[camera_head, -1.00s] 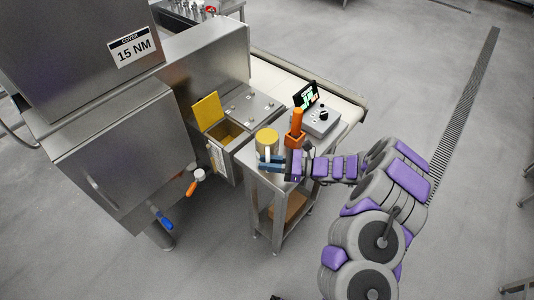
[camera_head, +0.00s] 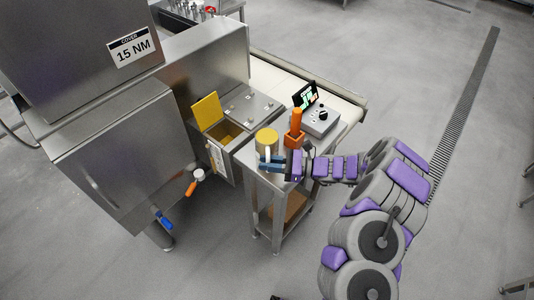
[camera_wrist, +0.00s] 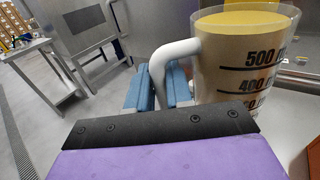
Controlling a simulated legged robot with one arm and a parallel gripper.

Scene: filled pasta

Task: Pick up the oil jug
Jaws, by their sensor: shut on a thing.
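The oil jug (camera_head: 267,139) is a clear measuring jug with yellow oil and a white handle. It stands upright at the near left corner of the small steel table (camera_head: 281,183). In the wrist view the jug (camera_wrist: 240,50) fills the upper right, with black volume marks on its side. My gripper (camera_head: 268,163) reaches in from the right. In the wrist view its blue fingers (camera_wrist: 158,86) are shut on the jug's white handle (camera_wrist: 163,66). The handle's lower end is hidden behind the gripper.
An orange-handled tool (camera_head: 296,125) stands close behind my gripper. Left of the jug is a steel machine with an open yellow lid (camera_head: 207,111). Clear floor lies in front.

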